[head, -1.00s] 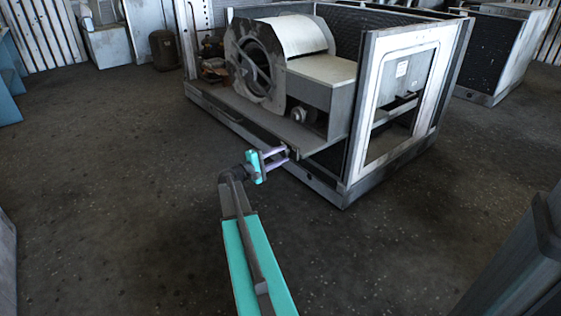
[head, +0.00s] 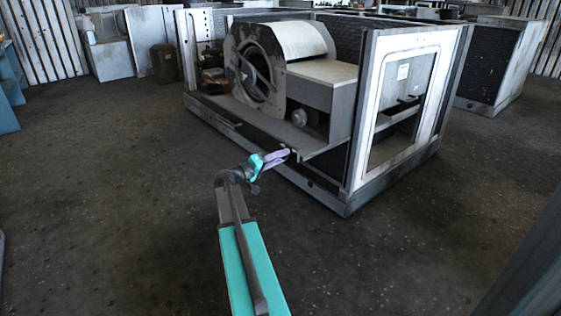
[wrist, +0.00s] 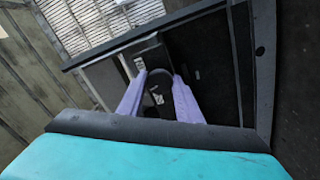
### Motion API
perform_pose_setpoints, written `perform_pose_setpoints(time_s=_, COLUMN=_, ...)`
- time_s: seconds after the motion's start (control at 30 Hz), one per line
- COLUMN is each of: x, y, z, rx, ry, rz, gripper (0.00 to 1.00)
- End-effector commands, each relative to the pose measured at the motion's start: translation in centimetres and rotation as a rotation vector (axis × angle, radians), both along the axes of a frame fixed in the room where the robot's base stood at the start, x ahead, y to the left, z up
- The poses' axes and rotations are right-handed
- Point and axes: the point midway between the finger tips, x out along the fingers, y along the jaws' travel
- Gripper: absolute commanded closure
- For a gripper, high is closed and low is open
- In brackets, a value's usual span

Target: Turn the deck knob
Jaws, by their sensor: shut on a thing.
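The blower housing (head: 405,85) is an open, worn metal box with a round blower inside. A grey deck (head: 270,134) runs along its near side. My gripper (head: 288,153) reaches the deck's front edge near its right end, its lilac fingers nearly in line in the head view. In the wrist view my gripper (wrist: 159,76) has its two fingertips on either side of a dark, rounded piece, the deck knob (wrist: 158,73). My gripper is shut on it. The fingers hide most of the knob in the head view, and its turn angle cannot be read.
The housing's base rail (head: 318,190) runs below the deck. A white framed end panel (head: 405,105) stands right of my gripper. Open dark floor (head: 120,200) lies left and in front. Another unit (head: 503,62) stands back right.

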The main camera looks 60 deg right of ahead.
Motion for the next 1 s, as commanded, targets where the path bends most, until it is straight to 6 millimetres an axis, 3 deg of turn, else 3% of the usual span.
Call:
perform_pose_setpoints(time_s=0.43, x=-0.24, y=0.07, z=-0.15, rx=0.0, ry=-0.012, rz=-0.006, gripper=0.91)
perform_pose_setpoints(time_s=0.47, x=-0.25, y=0.07, z=-0.15, rx=-0.001, ry=-0.012, rz=-0.007, gripper=0.63)
perform_pose_setpoints(time_s=0.53, x=-0.21, y=0.06, z=-0.11, rx=-0.001, ry=-0.012, rz=-0.007, gripper=0.52)
perform_pose_setpoints(time_s=1.0, x=0.1, y=0.5, z=0.05, rx=-0.003, ry=-0.011, rz=-0.002, gripper=0.5)
